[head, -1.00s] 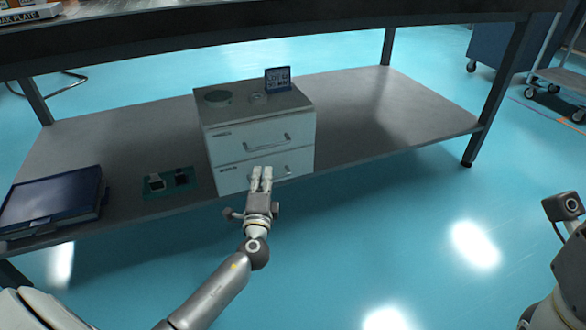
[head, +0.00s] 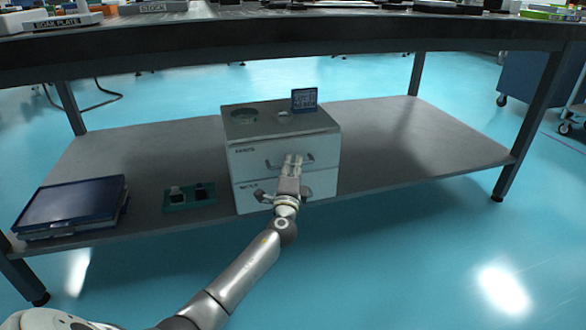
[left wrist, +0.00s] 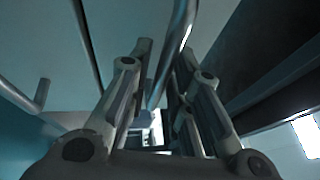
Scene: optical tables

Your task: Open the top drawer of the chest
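The light grey chest (head: 328,165) stands on the lower shelf of the table, with two drawers that look shut. The top drawer (head: 248,160) has a bar handle (head: 309,157), partly covered by my left gripper (head: 293,158). The gripper's fingertips are at this handle, in front of the drawer. In the left wrist view the gripper's fingers are parted, and the metal handle bar (left wrist: 172,50) shows between them; whether they touch it I cannot tell. The lower drawer (head: 246,199) is partly hidden behind the gripper. My right gripper is out of view.
A dish (head: 244,117) and a small blue framed sign (head: 304,99) are on the chest top. A green tray (head: 176,209) with small dark items and a dark flat panel device (head: 70,203) lie left on the shelf (head: 420,160). The tabletop (head: 300,38) overhangs above. Shelf right of the chest is clear.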

